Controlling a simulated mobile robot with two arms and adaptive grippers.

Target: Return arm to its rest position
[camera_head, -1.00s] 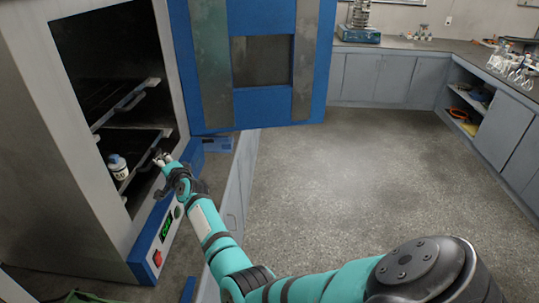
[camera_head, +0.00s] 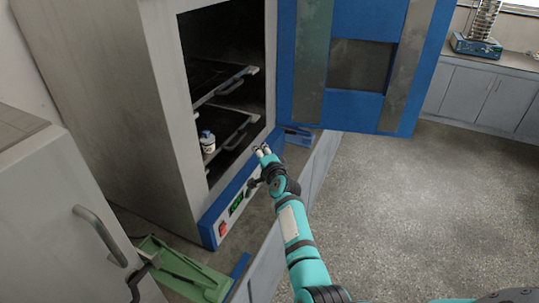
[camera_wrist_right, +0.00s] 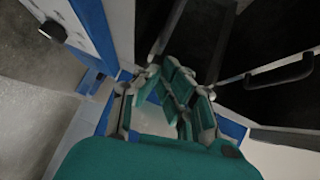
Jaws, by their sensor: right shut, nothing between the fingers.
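My right arm reaches up from the bottom of the head view. Its right gripper (camera_head: 264,152) is just in front of the open oven (camera_head: 155,100), near the lower shelf and above the control panel. In the right wrist view the gripper (camera_wrist_right: 172,75) is shut with nothing in its fingers. A small white container with a dark cap (camera_head: 207,142) stands on the lower oven shelf, left of the gripper and apart from it. My left gripper is not in view.
The blue oven door (camera_head: 355,95) stands wide open to the right. Two shelves with handles (camera_head: 232,85) stick out a little. A grey cabinet (camera_head: 60,215) with a handle and a green tool (camera_head: 180,270) are at lower left. A sieve shaker (camera_head: 478,42) stands far right. The floor (camera_head: 430,210) is clear.

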